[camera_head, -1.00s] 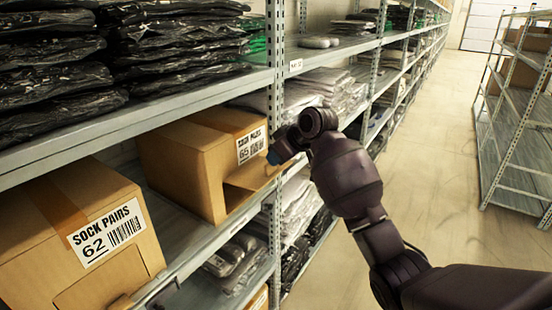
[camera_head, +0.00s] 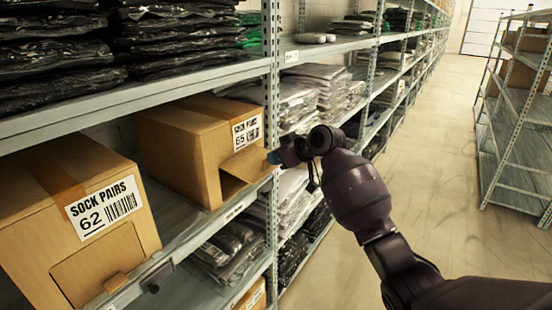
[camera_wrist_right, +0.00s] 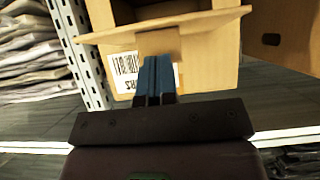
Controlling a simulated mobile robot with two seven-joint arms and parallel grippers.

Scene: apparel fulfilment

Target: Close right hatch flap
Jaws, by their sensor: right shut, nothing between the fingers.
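The right hatch flap (camera_head: 246,160) belongs to the cardboard box labelled 65 (camera_head: 180,150). It sticks outward from the front below the label, with a dark opening (camera_head: 232,186) under it. In the right wrist view the flap (camera_wrist_right: 205,24) spans the top, with its tab at the fingertips and the label beyond. My right gripper (camera_head: 273,157) is shut and empty, its blue fingertips at the flap's outer edge. The fingers (camera_wrist_right: 157,72) overlap the tab in the wrist view; I cannot tell whether they touch it. My left gripper is not in view.
A box labelled 62 (camera_head: 70,205) stands nearer on the same shelf, its front hatch shut. A perforated metal post (camera_head: 270,95) stands close behind my gripper. Bagged clothes (camera_head: 325,85) fill neighbouring shelves. The aisle floor (camera_head: 420,180) at right is clear.

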